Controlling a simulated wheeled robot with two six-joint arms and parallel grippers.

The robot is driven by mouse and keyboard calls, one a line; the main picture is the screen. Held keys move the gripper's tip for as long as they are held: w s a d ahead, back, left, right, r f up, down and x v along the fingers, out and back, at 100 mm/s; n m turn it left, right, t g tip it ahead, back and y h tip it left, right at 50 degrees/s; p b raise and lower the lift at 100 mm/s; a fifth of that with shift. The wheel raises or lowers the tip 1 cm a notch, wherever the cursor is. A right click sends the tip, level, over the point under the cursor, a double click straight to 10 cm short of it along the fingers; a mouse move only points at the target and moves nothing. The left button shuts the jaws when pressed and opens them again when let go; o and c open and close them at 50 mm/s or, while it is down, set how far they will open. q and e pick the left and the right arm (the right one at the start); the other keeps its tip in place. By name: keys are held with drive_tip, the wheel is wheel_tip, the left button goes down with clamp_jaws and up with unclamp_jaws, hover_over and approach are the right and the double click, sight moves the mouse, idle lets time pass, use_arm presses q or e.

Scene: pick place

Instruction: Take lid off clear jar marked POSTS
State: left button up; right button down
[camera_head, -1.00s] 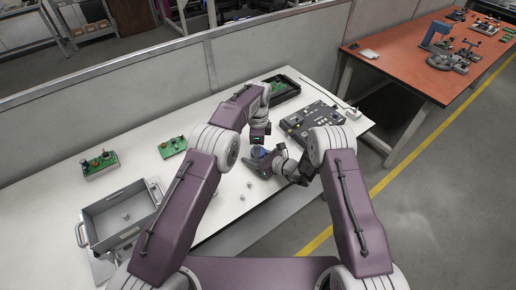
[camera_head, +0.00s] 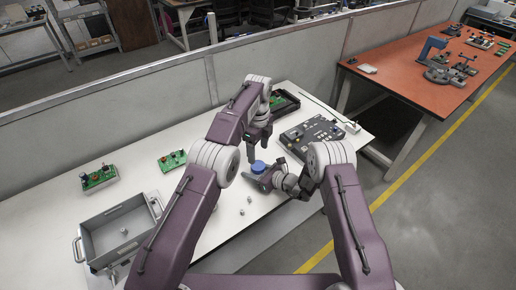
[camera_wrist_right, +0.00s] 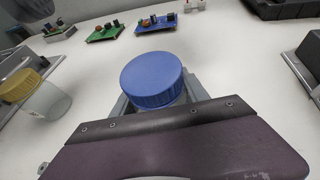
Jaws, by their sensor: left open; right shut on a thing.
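A jar with a blue lid (camera_wrist_right: 152,78) stands on the white table in the right wrist view; its lid also shows in the head view (camera_head: 258,167). The lid is on the jar, and the jar body is mostly hidden below it. My right gripper (camera_head: 264,180) is shut on this jar from the side, with grey fingers on both sides below the lid. My left gripper (camera_head: 256,150) is open and points down just above the lid, apparently empty. A clear jar with a yellow lid (camera_wrist_right: 42,97) stands at the left in the right wrist view. No marking is readable.
A grey metal tray (camera_head: 95,222) stands at the left of the table. Green circuit boards (camera_head: 98,178) lie behind it. A dark keypad device (camera_head: 312,133) and a black bin (camera_head: 287,104) are at the right.

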sight(258, 166)
use_arm(q)
wheel_tip(258, 166, down, 7)
drive_tip(key=shift+f, duration=0.1)
drive_tip(key=shift+c, duration=0.3)
clamp_jaws()
drive_tip(key=n, duration=0.7)
